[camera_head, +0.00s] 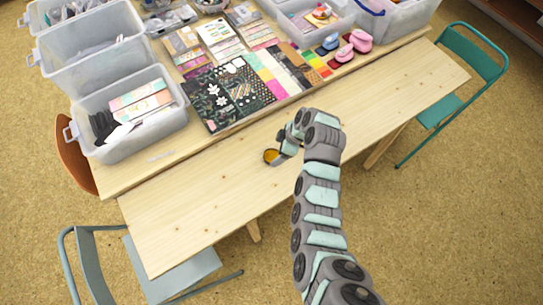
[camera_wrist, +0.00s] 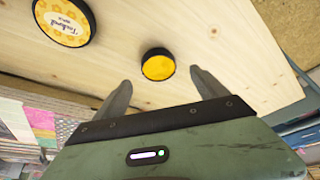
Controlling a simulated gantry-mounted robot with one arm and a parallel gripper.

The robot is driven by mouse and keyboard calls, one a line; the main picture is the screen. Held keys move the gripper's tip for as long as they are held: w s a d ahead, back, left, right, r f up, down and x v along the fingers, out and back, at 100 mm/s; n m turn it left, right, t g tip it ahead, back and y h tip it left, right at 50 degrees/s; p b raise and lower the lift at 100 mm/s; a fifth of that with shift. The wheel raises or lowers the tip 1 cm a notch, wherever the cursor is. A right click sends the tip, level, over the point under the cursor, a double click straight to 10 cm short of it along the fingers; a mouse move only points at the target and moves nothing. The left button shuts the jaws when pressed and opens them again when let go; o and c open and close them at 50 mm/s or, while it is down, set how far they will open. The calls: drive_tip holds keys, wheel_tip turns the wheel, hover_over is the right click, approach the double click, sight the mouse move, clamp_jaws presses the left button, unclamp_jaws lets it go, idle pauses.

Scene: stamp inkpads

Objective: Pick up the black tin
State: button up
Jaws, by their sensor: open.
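A round black tin (camera_wrist: 158,65) with a yellow-orange top lies flat on the wooden table in the wrist view. It also shows in the head view (camera_head: 270,156), just left of my gripper. A larger round black-sided piece (camera_wrist: 62,20) with a yellow patterned border and white label lies to its upper left in the wrist view. My gripper (camera_wrist: 161,80) is open and empty. Its fingertips are spread to either side of the tin, which lies just beyond them; I see no contact. In the head view my arm hides part of the table near the gripper.
Patterned paper sheets (camera_head: 232,92) cover the table's back part. A grey bin (camera_head: 165,125) stands at left, with more bins behind. Pink and blue items (camera_head: 354,42) sit at back right. The front plank is mostly clear. A teal chair (camera_head: 480,55) stands right.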

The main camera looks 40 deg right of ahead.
sight(272, 156)
drive_tip(key=shift+x, duration=2.7)
drive_tip(key=shift+d, duration=0.15)
drive_tip(key=shift+c, duration=0.4)
drive_tip(key=c, duration=1.5)
